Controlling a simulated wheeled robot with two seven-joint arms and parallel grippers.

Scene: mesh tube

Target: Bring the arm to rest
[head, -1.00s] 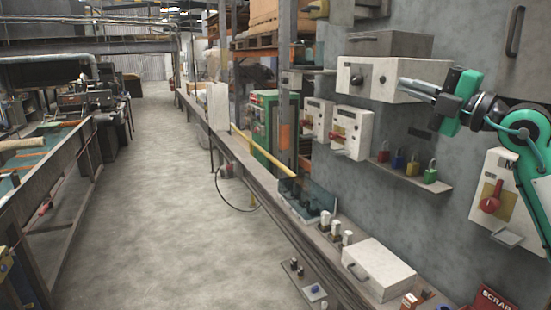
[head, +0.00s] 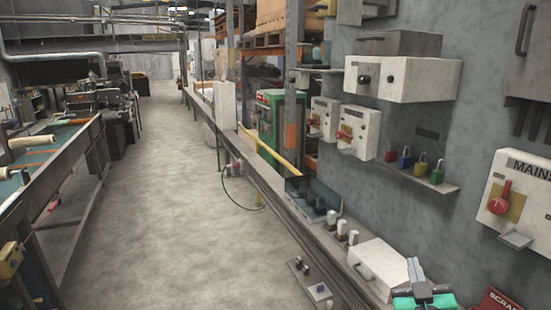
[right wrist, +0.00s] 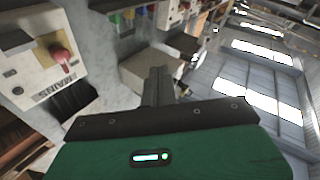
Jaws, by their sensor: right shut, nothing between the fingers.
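My right gripper (head: 415,271) is low at the bottom right of the head view, its grey fingers pointing up and its green body cut by the bottom edge. In the picture it overlaps the right side of a white box with a handle (head: 377,269). I cannot tell how far apart they are. In the right wrist view the dark fingers (right wrist: 158,86) are together, with nothing seen between them, and the green gripper body fills the bottom. My left gripper is not in view.
The wall holds a white control box (head: 410,80), a shelf (head: 437,186) with several coloured padlocks, and a MAINS switch box (head: 520,195) with a red knob. A bench ledge runs along the wall below. The floor aisle (head: 170,200) is clear.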

